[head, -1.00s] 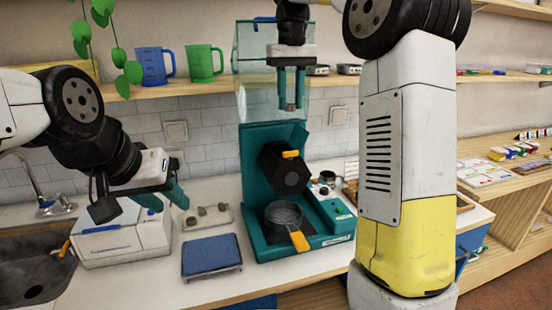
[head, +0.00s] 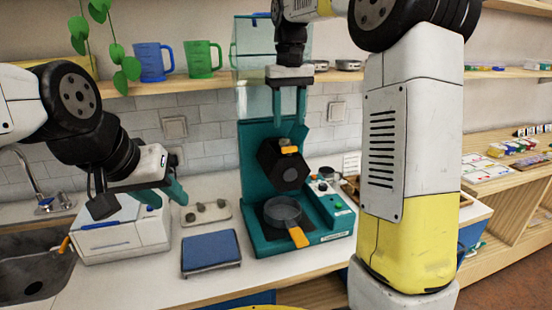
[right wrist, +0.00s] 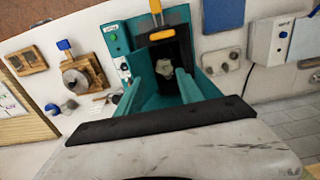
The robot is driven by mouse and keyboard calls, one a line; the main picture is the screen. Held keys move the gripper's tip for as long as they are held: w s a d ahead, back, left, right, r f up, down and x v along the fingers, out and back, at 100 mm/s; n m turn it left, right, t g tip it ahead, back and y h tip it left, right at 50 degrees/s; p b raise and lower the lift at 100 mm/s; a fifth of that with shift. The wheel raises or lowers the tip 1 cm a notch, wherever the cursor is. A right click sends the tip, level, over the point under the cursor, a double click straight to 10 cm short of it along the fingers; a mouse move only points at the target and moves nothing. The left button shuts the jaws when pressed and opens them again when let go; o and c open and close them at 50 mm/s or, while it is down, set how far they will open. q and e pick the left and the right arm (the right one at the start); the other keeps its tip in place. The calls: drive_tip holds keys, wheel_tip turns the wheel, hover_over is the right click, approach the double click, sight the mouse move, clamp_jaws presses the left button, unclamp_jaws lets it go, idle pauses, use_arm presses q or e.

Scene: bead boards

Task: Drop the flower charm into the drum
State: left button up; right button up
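The drum (head: 292,172) is a black faceted barrel on a teal stand, with an orange tab near its upper mouth. My right gripper (head: 289,132) points straight down over the drum, its teal fingers apart. The right wrist view shows both fingers (right wrist: 163,88) with a gap between them. The flower charm (right wrist: 164,67), small and pale grey, lies beyond the fingertips against the drum's dark opening, clear of both fingers; whether it rests on the bottom is unclear. My left gripper (head: 162,194) is open and empty above the white box.
A round sieve with an orange handle (head: 298,237) sits below the drum. A blue pad (head: 210,250) and a grey tray of small stones (head: 206,213) lie left of the stand. A white box (head: 120,238) stands beside the sink (head: 30,270).

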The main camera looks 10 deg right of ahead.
drive_tip(key=shift+d, duration=0.1)
wheel_tip(320, 180, up, 8)
idle(0.6)
drive_tip(key=shift+f, duration=0.1)
drive_tip(key=s+d+f+t, duration=0.1)
drive_tip(key=s+f, duration=0.3)
drive_tip(key=s, duration=0.4)
drive_tip(key=s+f+m+t+y, duration=0.1)
drive_tip(key=s+f+t, duration=0.2)
drive_tip(key=s+f, duration=0.2)
drive_tip(key=s+d+f+t+y, duration=0.1)
drive_tip(key=s+f, duration=0.4)
drive_tip(key=s, duration=0.6)
drive_tip(key=shift+d+m+t, duration=0.3)
drive_tip(key=shift+t, duration=0.3)
